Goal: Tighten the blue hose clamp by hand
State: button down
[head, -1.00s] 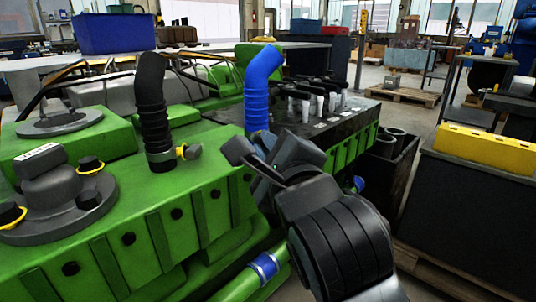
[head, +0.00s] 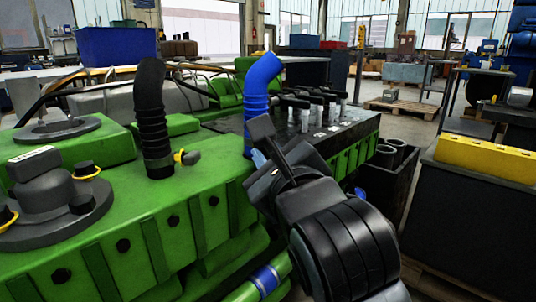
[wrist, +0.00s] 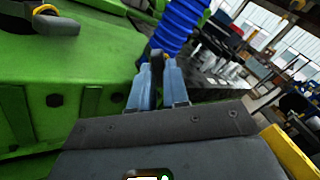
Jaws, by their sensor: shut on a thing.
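The ribbed blue hose (head: 262,85) rises from the green engine in the head view. It also shows in the wrist view (wrist: 178,28), just beyond my fingertips. My gripper (wrist: 157,72) is shut at the foot of this hose, on a small grey piece that looks like the knob of the blue hose clamp (wrist: 157,58). The clamp band itself is hidden. In the head view my gripper (head: 258,158) is beside the hose's lower end, and my wrist covers much of that spot.
A black hose (head: 152,110) with a yellow clamp and grey knob (head: 187,157) stands to the left on the green engine (head: 110,215). Several injector-like parts (head: 318,112) stand right of the blue hose. A yellow bar (head: 485,155) lies on a dark cabinet at right.

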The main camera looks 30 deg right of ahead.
jog(key=shift+f, duration=0.15)
jog(key=c, duration=1.4)
grip_release()
jog(key=v, duration=0.2)
jog(key=shift+s+p, duration=0.3)
jog(key=shift+p, duration=0.05)
jog(key=p+v, duration=0.5)
jog(key=p, duration=0.2)
jog(key=shift+s, duration=0.15)
